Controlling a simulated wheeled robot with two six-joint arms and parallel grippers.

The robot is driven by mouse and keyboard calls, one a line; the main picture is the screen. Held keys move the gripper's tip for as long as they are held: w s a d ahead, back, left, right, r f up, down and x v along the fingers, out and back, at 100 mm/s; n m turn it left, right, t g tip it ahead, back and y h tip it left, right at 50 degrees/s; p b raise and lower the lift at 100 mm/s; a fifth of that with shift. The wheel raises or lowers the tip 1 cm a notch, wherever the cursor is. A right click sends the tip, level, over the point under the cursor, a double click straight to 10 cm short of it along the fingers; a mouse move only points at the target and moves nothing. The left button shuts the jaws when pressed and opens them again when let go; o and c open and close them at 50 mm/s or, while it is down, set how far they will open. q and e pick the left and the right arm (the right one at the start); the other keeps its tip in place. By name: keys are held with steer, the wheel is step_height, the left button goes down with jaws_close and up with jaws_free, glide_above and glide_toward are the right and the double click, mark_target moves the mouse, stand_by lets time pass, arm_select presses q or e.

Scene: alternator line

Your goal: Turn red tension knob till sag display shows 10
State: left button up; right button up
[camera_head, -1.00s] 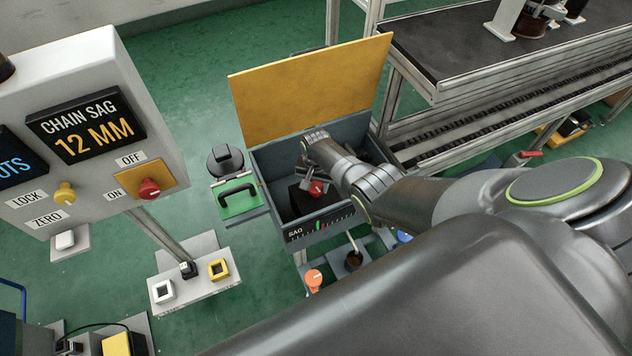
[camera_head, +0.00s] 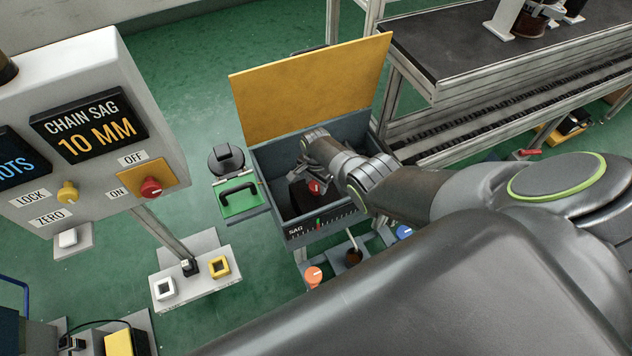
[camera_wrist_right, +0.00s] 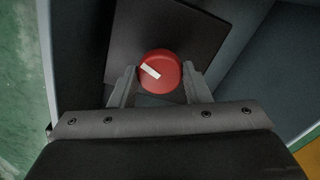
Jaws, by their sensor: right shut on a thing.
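The red tension knob (camera_head: 315,187) sits inside the open grey box (camera_head: 272,168), and it shows large in the right wrist view (camera_wrist_right: 160,71) with a white pointer line slanting from upper left to lower right. My right gripper (camera_wrist_right: 160,82) is shut on the knob, one finger at each side. In the head view its fingers are largely hidden by my arm. The sag display (camera_head: 88,126) on the white panel reads "CHAIN SAG 10 MM". A sag scale with a green mark (camera_head: 318,222) runs along the box's front edge. My left gripper is not in view.
The box's yellow lid (camera_head: 310,92) stands open behind it. A green plate with a black handle (camera_head: 239,198) is left of the box. The panel carries a yellow lock knob (camera_head: 68,192) and a red switch (camera_head: 150,187). A conveyor bench (camera_head: 500,60) stands at the right.

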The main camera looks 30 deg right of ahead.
mark_target(316, 185)
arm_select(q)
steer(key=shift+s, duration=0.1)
arm_select(e)
steer(key=o, duration=0.9)
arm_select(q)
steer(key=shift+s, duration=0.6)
arm_select(e)
steer(key=shift+o, duration=0.5)
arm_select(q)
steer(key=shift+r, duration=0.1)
arm_select(e)
steer(key=shift+r, duration=0.15)
steer(key=shift+r+p, duration=0.25)
steer(key=shift+p, duration=0.05)
arm_select(q)
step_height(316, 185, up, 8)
steer(key=p, duration=0.8)
arm_select(e)
step_height(316, 185, up, 17)
steer(key=shift+f, duration=0.15)
